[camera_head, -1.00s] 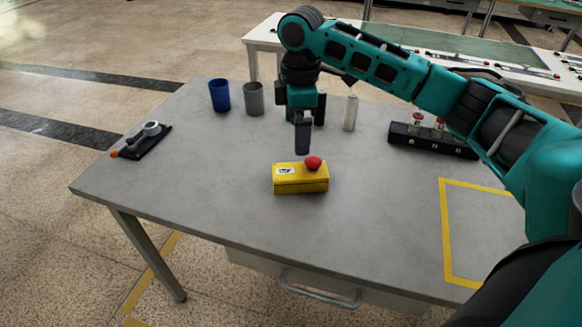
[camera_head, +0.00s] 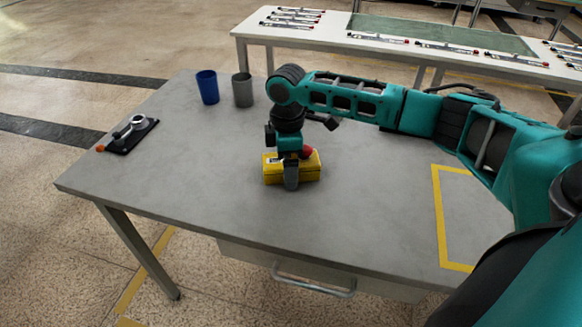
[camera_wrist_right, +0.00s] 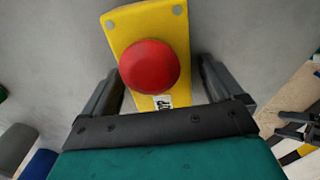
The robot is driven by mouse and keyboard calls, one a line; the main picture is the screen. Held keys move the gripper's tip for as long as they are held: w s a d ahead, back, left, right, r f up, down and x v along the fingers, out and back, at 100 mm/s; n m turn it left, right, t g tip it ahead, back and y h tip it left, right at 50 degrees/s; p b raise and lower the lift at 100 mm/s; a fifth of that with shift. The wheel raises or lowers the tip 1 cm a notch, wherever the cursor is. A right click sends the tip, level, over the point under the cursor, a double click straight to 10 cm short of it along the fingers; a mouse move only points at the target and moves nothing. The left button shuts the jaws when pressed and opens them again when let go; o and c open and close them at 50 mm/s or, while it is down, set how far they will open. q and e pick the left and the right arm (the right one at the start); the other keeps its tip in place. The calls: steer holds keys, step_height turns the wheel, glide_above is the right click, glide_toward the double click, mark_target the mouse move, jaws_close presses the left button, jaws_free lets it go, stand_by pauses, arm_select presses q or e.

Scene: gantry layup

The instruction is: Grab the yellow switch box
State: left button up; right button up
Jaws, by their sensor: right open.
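The yellow switch box (camera_head: 309,172) with a red round button (camera_head: 307,152) lies on the grey table. My right gripper (camera_head: 291,180) is down at the box, and one finger hides part of its front. In the right wrist view the yellow switch box (camera_wrist_right: 170,28) lies between the two open fingers of my right gripper (camera_wrist_right: 158,85), with its red button (camera_wrist_right: 149,66) facing the camera. I cannot tell whether the fingers touch the box. My left gripper is not in view.
A blue cup (camera_head: 207,87) and a grey cup (camera_head: 243,90) stand at the table's back left. A black fixture with a lever (camera_head: 129,134) is at the left edge. A yellow taped outline (camera_head: 440,215) marks the right side. The table's front is clear.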

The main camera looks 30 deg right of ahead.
steer(key=c, duration=1.2)
steer(key=shift+r, duration=0.15)
steer(key=shift+c, duration=0.4)
